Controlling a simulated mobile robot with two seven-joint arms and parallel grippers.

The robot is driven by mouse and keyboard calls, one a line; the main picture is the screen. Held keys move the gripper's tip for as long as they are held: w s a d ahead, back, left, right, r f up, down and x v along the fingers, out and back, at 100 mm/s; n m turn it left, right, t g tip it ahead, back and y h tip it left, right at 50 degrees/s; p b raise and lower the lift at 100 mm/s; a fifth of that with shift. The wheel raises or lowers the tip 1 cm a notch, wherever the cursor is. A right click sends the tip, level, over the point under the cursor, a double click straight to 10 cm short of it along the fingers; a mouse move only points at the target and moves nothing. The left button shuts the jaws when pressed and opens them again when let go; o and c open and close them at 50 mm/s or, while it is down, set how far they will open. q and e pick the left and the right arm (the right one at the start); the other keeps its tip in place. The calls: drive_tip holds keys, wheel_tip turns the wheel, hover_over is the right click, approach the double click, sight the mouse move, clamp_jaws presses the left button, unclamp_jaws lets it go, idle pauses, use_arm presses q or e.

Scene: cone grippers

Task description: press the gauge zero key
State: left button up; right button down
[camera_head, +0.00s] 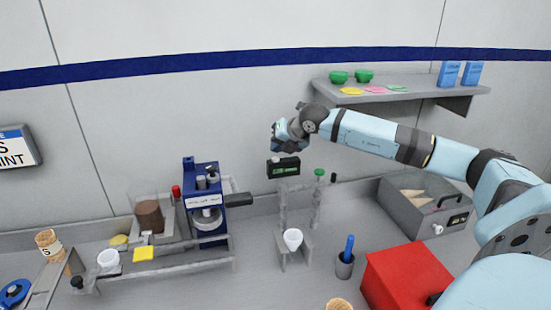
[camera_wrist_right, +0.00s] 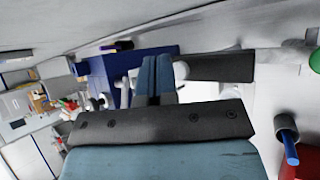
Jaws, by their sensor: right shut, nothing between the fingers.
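The gauge appears to be the small black box with a lit green display (camera_head: 284,167), which stands behind the counter's middle, right of the blue machine. Its zero key is too small to make out. My right gripper (camera_head: 278,143) is just above the box in the head view, shut and empty; I cannot tell whether it touches it. In the right wrist view the shut fingers (camera_wrist_right: 157,77) point toward the blue machine, and the gauge cannot be picked out for sure. My left gripper is not in view.
A blue machine (camera_head: 206,205) with a dark handle stands left. A green-topped post (camera_head: 319,185), a white cone cup (camera_head: 293,239), a dark cup with a blue stick (camera_head: 345,264) and a red box (camera_head: 408,278) stand right. A wall shelf (camera_head: 410,95) is above.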

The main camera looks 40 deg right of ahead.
drive_tip(key=shift+r+p, duration=0.75)
drive_tip(key=shift+r, duration=1.8)
